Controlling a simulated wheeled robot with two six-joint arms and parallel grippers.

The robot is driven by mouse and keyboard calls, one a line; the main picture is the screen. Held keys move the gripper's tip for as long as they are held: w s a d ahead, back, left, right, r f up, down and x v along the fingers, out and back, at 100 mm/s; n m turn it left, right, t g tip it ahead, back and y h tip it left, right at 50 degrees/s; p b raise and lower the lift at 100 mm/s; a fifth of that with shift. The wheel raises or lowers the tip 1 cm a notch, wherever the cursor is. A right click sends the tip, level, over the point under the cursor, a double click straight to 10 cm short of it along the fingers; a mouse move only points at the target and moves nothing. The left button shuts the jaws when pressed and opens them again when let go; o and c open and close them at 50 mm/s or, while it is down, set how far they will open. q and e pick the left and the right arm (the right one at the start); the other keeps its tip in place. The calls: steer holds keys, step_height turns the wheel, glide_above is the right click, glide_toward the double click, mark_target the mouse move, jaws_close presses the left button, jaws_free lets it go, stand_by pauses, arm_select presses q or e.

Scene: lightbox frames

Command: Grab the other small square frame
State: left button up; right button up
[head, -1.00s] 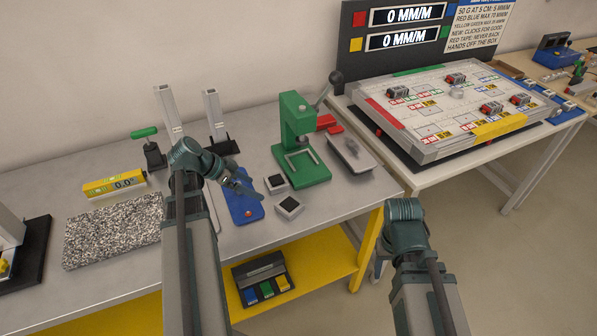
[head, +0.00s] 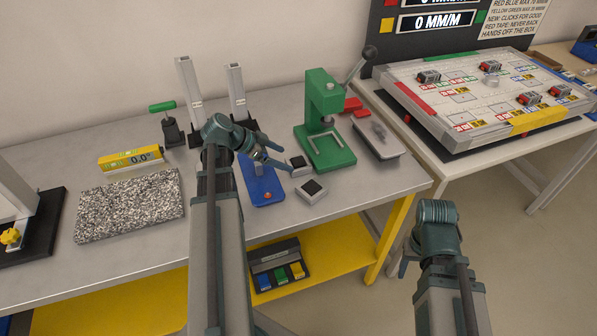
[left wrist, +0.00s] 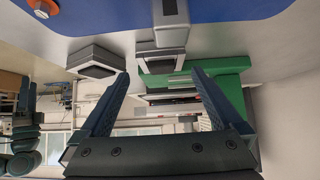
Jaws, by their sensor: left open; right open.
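Two small square frames, pale with dark centres, lie on the grey bench, right of the blue plate (head: 263,190). The nearer frame (head: 312,191) also shows in the left wrist view (left wrist: 95,62). The farther frame (head: 299,165) shows there too (left wrist: 160,62), in line with the gap between the fingers. My left gripper (head: 281,157) is open and empty, beside the farther frame and over the blue plate's far end. Its two fingers show apart in the left wrist view (left wrist: 160,78). My right gripper (head: 408,263) is mostly hidden by its own arm, away from the bench.
A green press (head: 325,122) stands just right of the frames, with a grey tray (head: 378,142) beyond. Two upright metal posts (head: 189,98) stand behind my left arm. A granite slab (head: 130,205) lies at left. Bare bench lies in front of the nearer frame.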

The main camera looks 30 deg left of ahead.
mark_target(295, 161)
arm_select(q)
steer(key=shift+w+d+f, duration=0.15)
steer(key=shift+w+f, duration=0.05)
steer(key=b+x, duration=0.3)
steer(key=x, duration=0.2)
steer(key=shift+w, duration=0.25)
steer(key=shift+r, duration=0.1)
steer(key=c, duration=1.2)
steer(key=shift+c, duration=0.2)
step_height(295, 161, up, 10)
steer(key=p, duration=0.9)
steer(key=shift+p, duration=0.4)
